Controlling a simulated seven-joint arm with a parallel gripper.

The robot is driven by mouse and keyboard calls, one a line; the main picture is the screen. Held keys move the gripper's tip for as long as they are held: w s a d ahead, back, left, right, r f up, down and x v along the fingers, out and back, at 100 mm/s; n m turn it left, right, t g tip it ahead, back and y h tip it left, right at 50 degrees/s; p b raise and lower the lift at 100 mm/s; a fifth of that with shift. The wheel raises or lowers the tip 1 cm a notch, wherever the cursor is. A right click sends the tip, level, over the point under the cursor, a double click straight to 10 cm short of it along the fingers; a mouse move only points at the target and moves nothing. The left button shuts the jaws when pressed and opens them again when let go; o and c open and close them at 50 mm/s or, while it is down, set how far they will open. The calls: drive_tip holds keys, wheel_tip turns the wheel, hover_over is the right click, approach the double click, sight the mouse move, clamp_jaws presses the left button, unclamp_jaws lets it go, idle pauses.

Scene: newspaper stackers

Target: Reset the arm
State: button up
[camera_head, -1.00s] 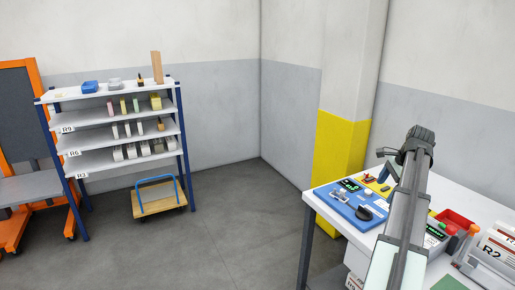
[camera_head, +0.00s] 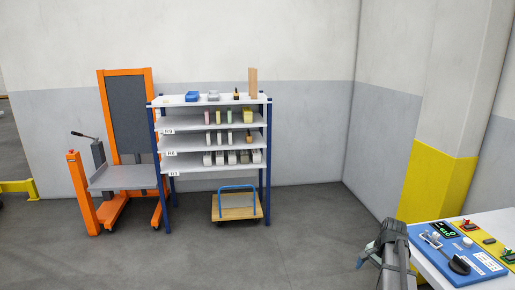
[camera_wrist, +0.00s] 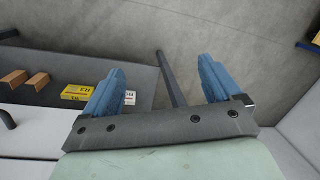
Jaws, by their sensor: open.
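My gripper (camera_wrist: 160,82) shows in the wrist view with its two blue fingers spread wide apart. No object is held between them. A dark rod passes behind the gap, over the grey floor. The gripper is left of the white table (camera_head: 428,268) in that picture, in front of bare floor. Most of my arm is cut off by the bottom edge.
The table holds a blue board (camera_head: 470,268). A shelf rack (camera_head: 205,171) with several small items, an orange lifter (camera_head: 80,190) and a flat trolley (camera_head: 236,211) stand by the back wall. Yellow boxes (camera_wrist: 76,92) and brown blocks (camera_wrist: 14,78) lie on a grey surface in the wrist view.

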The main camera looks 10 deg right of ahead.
drive_tip(key=s+a+f+n, duration=0.2)
drive_tip(key=a+f+n, duration=0.3)
drive_tip(key=a, duration=0.6)
drive_tip(key=s+a+f+n+g+h, duration=0.1)
drive_tip(key=s+a+f+n, duration=0.25)
drive_tip(key=a+f, duration=0.5)
drive_tip(key=s+a+f+n, duration=0.1)
drive_tip(key=a+f+n, duration=0.4)
drive_tip(key=a, duration=0.8)
drive_tip(key=s+f+g, duration=0.3)
drive_tip(key=s+f, duration=0.7)
drive_tip(key=s, duration=0.5)
drive_tip(key=s+f+g, duration=0.4)
drive_tip(key=s+f, duration=0.6)
drive_tip(key=s, duration=0.5)
drive_tip(key=shift+d+f, duration=0.25)
